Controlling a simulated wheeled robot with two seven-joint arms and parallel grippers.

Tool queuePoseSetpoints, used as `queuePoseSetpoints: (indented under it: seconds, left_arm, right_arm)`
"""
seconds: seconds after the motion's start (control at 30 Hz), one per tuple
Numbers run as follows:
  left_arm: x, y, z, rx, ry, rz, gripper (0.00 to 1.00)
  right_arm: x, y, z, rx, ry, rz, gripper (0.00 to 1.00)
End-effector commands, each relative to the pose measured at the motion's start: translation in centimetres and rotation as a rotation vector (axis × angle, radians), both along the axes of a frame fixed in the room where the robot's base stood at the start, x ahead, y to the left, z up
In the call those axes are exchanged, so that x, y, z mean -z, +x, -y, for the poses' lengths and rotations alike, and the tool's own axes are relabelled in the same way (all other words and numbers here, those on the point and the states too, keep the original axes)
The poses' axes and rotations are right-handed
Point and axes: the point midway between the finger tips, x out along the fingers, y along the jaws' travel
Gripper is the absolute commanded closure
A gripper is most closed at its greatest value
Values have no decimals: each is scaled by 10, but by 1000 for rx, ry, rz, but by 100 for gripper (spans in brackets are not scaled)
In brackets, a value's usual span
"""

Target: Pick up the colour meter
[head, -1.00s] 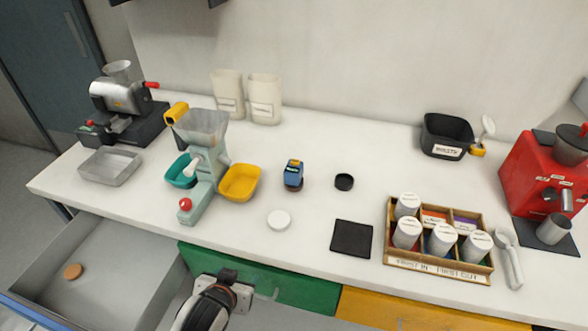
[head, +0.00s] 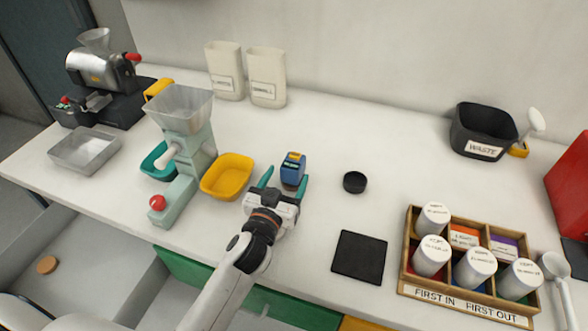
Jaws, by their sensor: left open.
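The colour meter, a small blue device with a yellow and dark top (head: 292,168), stands upright on the white counter near the middle of the head view. My left gripper (head: 285,180) is open just in front of it, with one teal finger on each side of its lower part. I cannot tell whether the fingers touch it. The gripper body hides the counter just in front of the meter. My right gripper is not in view.
A yellow bowl (head: 228,176) is close to the left of my gripper, beside the pale green mill (head: 183,150). A black round lid (head: 354,182) and a black mat (head: 359,257) lie to the right. A wooden rack (head: 408,255) holds several white-lidded jars. The counter behind the meter is clear.

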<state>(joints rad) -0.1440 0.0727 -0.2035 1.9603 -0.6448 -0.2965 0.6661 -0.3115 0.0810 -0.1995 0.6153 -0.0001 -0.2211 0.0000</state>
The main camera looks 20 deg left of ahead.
Motion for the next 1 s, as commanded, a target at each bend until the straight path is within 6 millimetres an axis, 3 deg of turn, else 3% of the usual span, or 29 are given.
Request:
queuePoseSetpoints:
  seconds: [0.6,0.87,1.0]
  left_arm:
    - [0,71,1,-1,1,-2,31]
    - [1,75,1,-1,1,-2,31]
    - [1,75,1,-1,1,-2,49]
  right_arm:
    - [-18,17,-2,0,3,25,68]
    - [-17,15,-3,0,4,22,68]
    - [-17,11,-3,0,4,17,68]
